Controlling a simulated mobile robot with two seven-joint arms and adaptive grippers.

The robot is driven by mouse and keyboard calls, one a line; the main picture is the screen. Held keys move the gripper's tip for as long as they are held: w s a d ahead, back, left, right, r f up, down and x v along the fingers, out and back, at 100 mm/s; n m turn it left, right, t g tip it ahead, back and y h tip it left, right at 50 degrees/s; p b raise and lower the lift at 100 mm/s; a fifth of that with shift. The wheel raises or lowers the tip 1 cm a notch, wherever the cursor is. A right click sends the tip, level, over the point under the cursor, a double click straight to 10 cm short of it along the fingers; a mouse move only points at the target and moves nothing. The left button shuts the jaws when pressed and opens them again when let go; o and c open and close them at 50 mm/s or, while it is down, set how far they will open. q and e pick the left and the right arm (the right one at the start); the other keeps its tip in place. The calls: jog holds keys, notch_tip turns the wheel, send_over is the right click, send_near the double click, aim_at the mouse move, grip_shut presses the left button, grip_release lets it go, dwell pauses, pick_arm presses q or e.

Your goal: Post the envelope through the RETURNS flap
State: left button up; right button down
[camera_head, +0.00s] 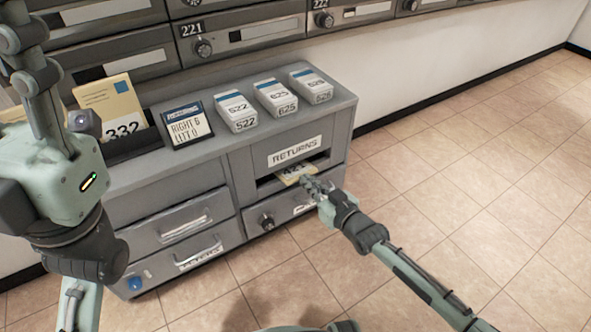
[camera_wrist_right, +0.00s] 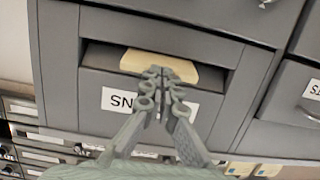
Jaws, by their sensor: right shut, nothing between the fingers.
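The pale yellow envelope (camera_head: 296,174), with a number printed on it, lies in the opening below the RETURNS label (camera_head: 295,151) on the grey cabinet. Its near part sticks out; its far part is hidden inside. The envelope also shows in the right wrist view (camera_wrist_right: 158,66), lying in the recess. My right gripper (camera_head: 309,183) is at the envelope's near edge, shut with nothing between its fingertips. Its fingertips (camera_wrist_right: 158,73) overlap the envelope's edge in the wrist view; I cannot tell whether they touch it. My left gripper (camera_head: 32,70) points up at the far left, partly cut off.
On the cabinet top (camera_head: 190,92) stand several white numbered stacks, a dark sign (camera_head: 186,125) and a tray with a 332 envelope (camera_head: 108,103). Drawers with handles lie below and left of the opening. Numbered mailboxes line the wall. The tiled floor (camera_head: 470,185) on the right is clear.

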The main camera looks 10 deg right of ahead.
jog(key=shift+w, duration=0.15)
jog(key=shift+w+a+f, duration=0.25)
jog(key=shift+w+a, duration=0.05)
jog(key=shift+w, duration=0.35)
dwell(0.4)
